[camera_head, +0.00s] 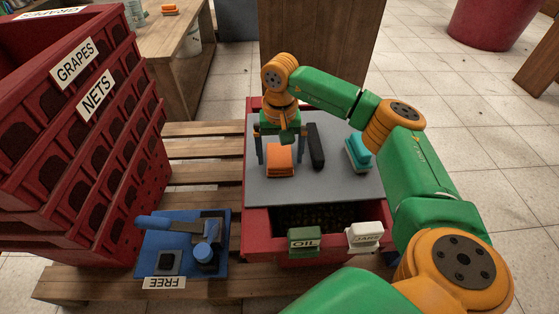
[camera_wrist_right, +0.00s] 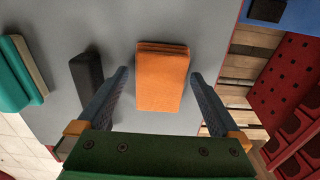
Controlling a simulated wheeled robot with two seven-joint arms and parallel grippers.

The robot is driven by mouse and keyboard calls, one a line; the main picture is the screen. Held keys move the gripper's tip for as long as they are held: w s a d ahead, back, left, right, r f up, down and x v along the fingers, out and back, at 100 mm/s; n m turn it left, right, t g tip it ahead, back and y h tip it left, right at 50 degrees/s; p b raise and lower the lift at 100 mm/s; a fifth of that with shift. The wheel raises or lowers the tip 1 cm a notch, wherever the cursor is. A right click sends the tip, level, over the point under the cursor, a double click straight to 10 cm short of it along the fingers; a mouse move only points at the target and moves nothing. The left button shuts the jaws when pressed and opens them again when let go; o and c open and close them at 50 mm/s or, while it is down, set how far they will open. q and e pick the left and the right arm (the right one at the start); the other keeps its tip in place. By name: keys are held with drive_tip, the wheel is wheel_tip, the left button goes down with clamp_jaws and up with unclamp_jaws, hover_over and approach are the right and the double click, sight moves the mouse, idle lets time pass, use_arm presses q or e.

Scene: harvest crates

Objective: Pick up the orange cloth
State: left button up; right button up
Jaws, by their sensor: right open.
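The folded orange cloth (camera_head: 280,162) lies flat on a grey board (camera_head: 335,190) on top of a red crate. It also shows in the right wrist view (camera_wrist_right: 163,82). My right gripper (camera_head: 281,152) is just behind and above the cloth in the head view, pointing down. In the wrist view, the open fingers of this gripper (camera_wrist_right: 160,76) stand to the left and right of the cloth, with a gap on each side and nothing held. My left gripper is not in view.
A black block (camera_head: 316,146) lies close to the right of the cloth, and a teal-and-white stack (camera_head: 358,153) farther right. Labelled red crates (camera_head: 120,130) stand at the left. A blue tray (camera_head: 222,262) is front left; OIL (camera_head: 304,240) and white (camera_head: 365,236) items are at the front.

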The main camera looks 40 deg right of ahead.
sight(280, 158)
drive_tip(key=c, duration=1.2)
drive_tip(key=shift+r, duration=0.2)
use_arm(q)
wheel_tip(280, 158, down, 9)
drive_tip(key=p, duration=0.4)
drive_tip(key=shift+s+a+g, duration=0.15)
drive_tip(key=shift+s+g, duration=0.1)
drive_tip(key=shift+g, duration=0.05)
use_arm(e)
drive_tip(key=shift+r, duration=4.85)
